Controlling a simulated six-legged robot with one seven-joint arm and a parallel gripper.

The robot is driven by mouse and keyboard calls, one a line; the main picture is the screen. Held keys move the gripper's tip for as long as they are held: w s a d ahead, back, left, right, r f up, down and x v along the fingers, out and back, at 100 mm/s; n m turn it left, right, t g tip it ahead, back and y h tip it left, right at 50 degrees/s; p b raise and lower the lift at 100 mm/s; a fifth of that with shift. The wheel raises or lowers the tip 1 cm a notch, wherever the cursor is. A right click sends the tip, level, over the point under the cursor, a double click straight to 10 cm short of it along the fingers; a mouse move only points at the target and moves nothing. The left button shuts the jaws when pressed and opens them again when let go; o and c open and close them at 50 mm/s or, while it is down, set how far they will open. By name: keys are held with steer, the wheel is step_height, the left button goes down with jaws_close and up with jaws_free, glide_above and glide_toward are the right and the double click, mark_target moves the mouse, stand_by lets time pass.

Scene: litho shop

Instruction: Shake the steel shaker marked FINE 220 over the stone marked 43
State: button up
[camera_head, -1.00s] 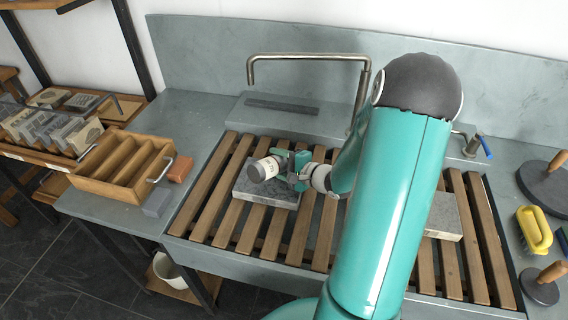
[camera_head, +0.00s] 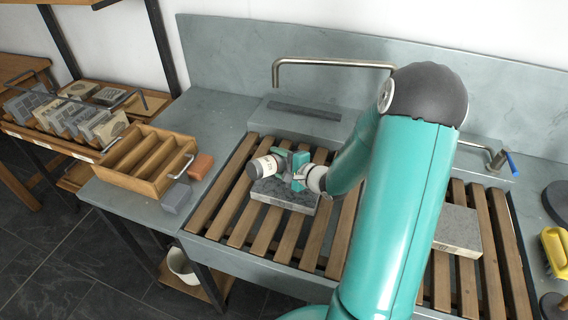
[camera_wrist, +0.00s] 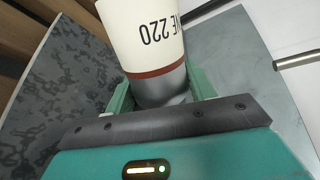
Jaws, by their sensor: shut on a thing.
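My gripper (camera_head: 286,163) is shut on the shaker (camera_head: 264,167), a cylinder with a cream label band and grey end. In the wrist view, the shaker (camera_wrist: 150,30) sits between the teal fingers (camera_wrist: 162,92), and part of its label reads "NE 220". The stone's dark mottled face (camera_wrist: 60,105) shows in the wrist view. I cannot read its number. No falling powder is visible.
A second stone (camera_head: 458,230) lies on the slats to the right, partly behind my arm. A bent steel pipe (camera_head: 330,62) rises behind the slats. A wooden compartment box (camera_head: 140,180), an orange block (camera_head: 201,166) and a grey block (camera_head: 177,198) stand to the left.

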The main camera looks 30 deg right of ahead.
mark_target(268, 175)
steer(key=shift+w+a, duration=0.55)
steer(key=shift+w, duration=0.1)
steer(key=shift+a, duration=0.2)
steer(key=shift+s+a, duration=1.8)
steer(key=shift+a, duration=0.15)
steer(key=shift+s, duration=0.2)
steer(key=shift+s+d, duration=1.75)
steer(key=shift+s, duration=0.25)
steer(key=shift+s+d, duration=1.7)
steer(key=shift+s, duration=0.25)
steer(key=shift+w+d+r, duration=0.15)
steer(key=shift+r, duration=0.05)
